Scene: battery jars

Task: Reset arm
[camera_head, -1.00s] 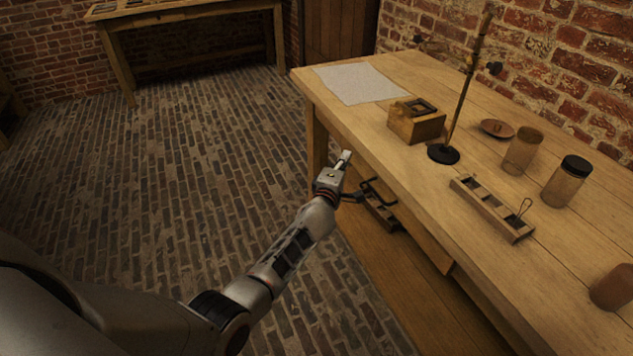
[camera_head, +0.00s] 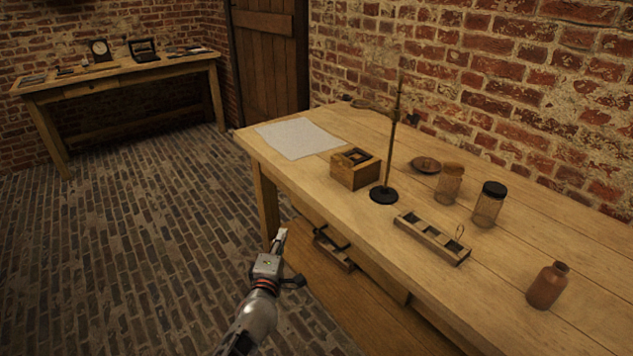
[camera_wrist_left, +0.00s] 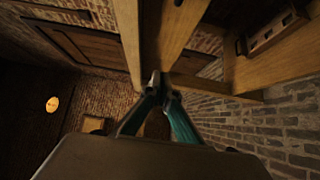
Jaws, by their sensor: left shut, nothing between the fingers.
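My left gripper (camera_head: 279,240) is shut and empty in the head view, off the near left edge of the workbench (camera_head: 480,285), beside its front leg. Its closed fingertips also show in the left wrist view (camera_wrist_left: 160,84), with the wooden bench frame beyond them. On the bench stand two glass jars: one with a tan top (camera_head: 449,184) and one with a black lid (camera_head: 488,206). My right gripper is in neither view.
The bench also holds a white sheet (camera_head: 299,138), a wooden box (camera_head: 355,168), a stand with a black base (camera_head: 384,194), a small dish (camera_head: 425,165), a compartmented wooden tray (camera_head: 432,238) and a brown bottle (camera_head: 547,286). A wooden rack (camera_head: 333,250) sits below. Brick floor (camera_head: 120,260) is open at left.

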